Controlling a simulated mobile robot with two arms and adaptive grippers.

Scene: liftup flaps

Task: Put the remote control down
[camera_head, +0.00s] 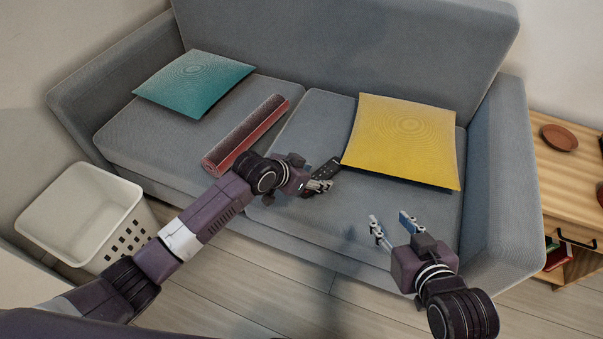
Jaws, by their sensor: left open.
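The black remote control (327,169) is on or just above the right seat cushion of the grey sofa, left of the yellow cushion. My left gripper (319,187) is open, right at the near end of the remote. The gripper hides part of that end, and I cannot tell whether they touch. My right gripper (392,226) is open and empty in front of the sofa's right seat, with its two fingers well apart, away from the remote.
The sofa (289,117) also holds a teal cushion (194,83), a yellow cushion (404,140) and a rolled red mat (246,136). A white basket (82,215) stands at the left. A wooden side table (562,185) with a brown bowl (559,138) is at the right.

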